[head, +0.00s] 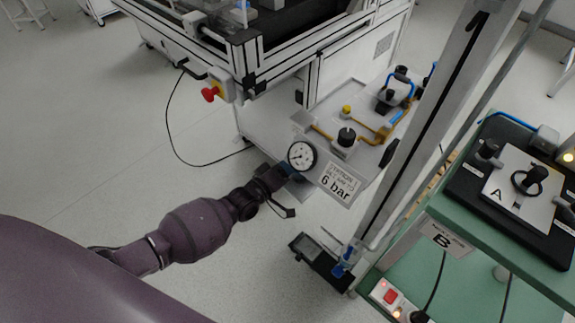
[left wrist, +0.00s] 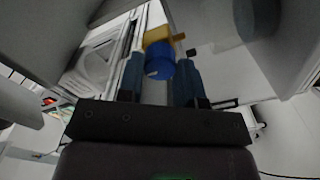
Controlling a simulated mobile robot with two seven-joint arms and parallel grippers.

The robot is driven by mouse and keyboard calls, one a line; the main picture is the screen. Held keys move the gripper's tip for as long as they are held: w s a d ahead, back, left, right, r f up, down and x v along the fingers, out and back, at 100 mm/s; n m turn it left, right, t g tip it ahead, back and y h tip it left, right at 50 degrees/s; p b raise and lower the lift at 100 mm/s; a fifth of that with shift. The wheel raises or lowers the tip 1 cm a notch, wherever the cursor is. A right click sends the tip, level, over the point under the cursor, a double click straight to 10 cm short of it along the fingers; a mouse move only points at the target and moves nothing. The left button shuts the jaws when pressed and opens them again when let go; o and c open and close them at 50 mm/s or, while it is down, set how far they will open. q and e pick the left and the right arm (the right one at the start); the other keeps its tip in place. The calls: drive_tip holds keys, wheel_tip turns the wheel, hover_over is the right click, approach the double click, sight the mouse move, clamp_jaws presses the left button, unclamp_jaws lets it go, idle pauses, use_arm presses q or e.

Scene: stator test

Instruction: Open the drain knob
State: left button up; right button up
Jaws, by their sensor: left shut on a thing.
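The drain knob (left wrist: 159,66) is a blue round knob with a pale mark, below a brass-coloured fitting (left wrist: 164,35) in the left wrist view. My left gripper (left wrist: 159,78) is shut on it, one dark blue finger on each side. In the head view my left gripper (head: 284,172) reaches in under the front edge of the station panel, just below the pressure gauge (head: 302,156). The knob is hidden there by the gripper and panel. My right gripper is not in view.
A "6 bar" sign (head: 340,184) hangs beside the gauge. Black-knobbed valves and brass pipes (head: 322,132) sit on the panel above. A grey post (head: 425,125) and green bench (head: 470,235) stand to the right. Open floor (head: 90,150) lies to the left.

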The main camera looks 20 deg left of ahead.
use_arm(q)
drive_tip(key=o, duration=0.9)
drive_tip(key=shift+s, duration=0.1)
drive_tip(key=p+v, duration=0.1)
drive_tip(key=v, duration=0.9)
drive_tip(key=shift+s+a+p, duration=0.15)
drive_tip(key=shift+s+p, duration=0.2)
